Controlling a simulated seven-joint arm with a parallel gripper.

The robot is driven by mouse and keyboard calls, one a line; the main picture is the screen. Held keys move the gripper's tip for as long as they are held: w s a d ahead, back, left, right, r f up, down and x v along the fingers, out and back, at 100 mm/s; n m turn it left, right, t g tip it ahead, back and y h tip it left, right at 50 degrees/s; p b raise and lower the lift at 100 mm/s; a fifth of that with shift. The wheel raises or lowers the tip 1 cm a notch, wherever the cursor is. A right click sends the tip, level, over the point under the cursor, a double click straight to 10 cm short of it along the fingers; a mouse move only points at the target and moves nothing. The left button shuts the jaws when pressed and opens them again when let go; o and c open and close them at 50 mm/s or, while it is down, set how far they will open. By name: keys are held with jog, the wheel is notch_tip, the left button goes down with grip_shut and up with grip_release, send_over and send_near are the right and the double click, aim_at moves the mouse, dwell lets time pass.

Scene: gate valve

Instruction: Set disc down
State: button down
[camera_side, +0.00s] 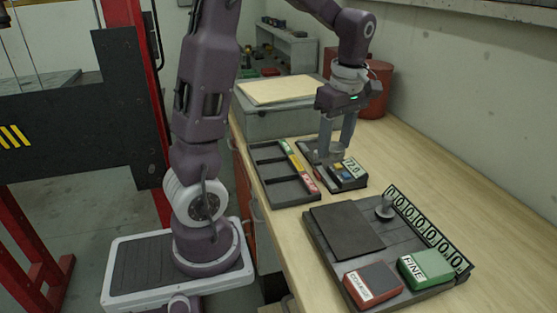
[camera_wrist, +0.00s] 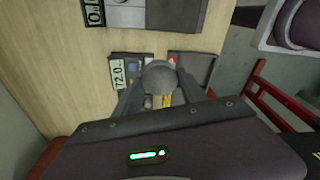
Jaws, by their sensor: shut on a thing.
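A grey round disc (camera_wrist: 160,77) sits between the fingertips of my gripper (camera_wrist: 158,84) in the wrist view. In the side view my gripper (camera_side: 334,150) points down with its fingers shut on the disc (camera_side: 327,157). The disc is over a dark low device (camera_side: 349,182) with a "72.0" display, which also shows in the wrist view (camera_wrist: 118,74). I cannot tell whether the disc touches the device. The fingers and disc hide part of its top.
A dark divided tray (camera_side: 284,190) with coloured labels lies left of the device. Nearer the camera is a panel (camera_side: 345,232) with a knob (camera_side: 385,208), a red COARSE block (camera_side: 373,284) and a green FINE block (camera_side: 427,268). A grey box and red canister stand behind. The bench's right side is clear.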

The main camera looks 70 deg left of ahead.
jog(key=s+a+n, duration=0.2)
jog(key=a, duration=0.9)
jog(key=n, duration=0.3)
send_near(267, 154)
jog(key=shift+g, duration=0.3)
jog(key=f, duration=0.5)
jog(key=shift+s+a+f, duration=0.15)
jog(key=shift+a+f, duration=0.1)
jog(key=shift+f, duration=0.35)
jog(key=c, duration=0.7)
grip_release()
jog(key=shift+f, duration=0.1)
jog(key=shift+o, duration=0.2)
